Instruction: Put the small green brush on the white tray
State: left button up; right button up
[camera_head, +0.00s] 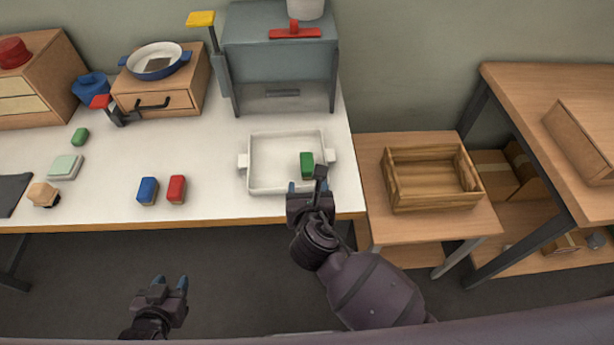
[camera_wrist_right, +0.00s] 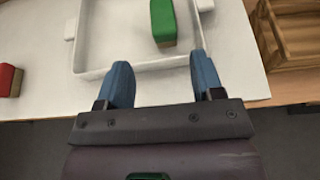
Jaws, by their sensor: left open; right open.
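A small green brush (camera_head: 307,165) with a tan lower part is in the white tray (camera_head: 248,189), near the tray's right side. The right wrist view also shows the green brush (camera_wrist_right: 162,20) inside the white tray (camera_wrist_right: 90,74), beyond my fingertips. My right gripper (camera_head: 307,187) is open and empty at the tray's front edge, apart from the brush; its fingers (camera_wrist_right: 160,65) show spread in the right wrist view. My left gripper (camera_head: 170,283) is open and empty, in front of the table and away from everything on it.
Blue (camera_head: 148,190) and red (camera_head: 176,188) brushes stand left of the tray. Another small green block (camera_head: 80,136) lies farther left, near a pale green block (camera_head: 65,167). A grey machine (camera_head: 280,60) stands behind the tray. A wooden crate (camera_head: 430,202) is on the right side table.

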jog(key=shift+v, duration=2.05)
jog(key=s+d+f+m, duration=0.3)
jog(key=d+m, duration=0.5)
jog(key=m, duration=0.3)
jog(key=s+d+f+m+g, duration=0.1)
jog(key=s+d+f+m, duration=0.2)
jog(key=s+d+m, duration=0.2)
jog(key=s+d+f+m+g, duration=0.1)
jog(key=s+d+f+m, duration=0.2)
jog(key=d+m, duration=0.8)
jog(key=s+m, duration=0.1)
jog(key=m, duration=0.7)
jog(key=shift+s+d+f, duration=0.15)
jog(key=shift+s+d, duration=0.15)
jog(key=shift+d, duration=0.1)
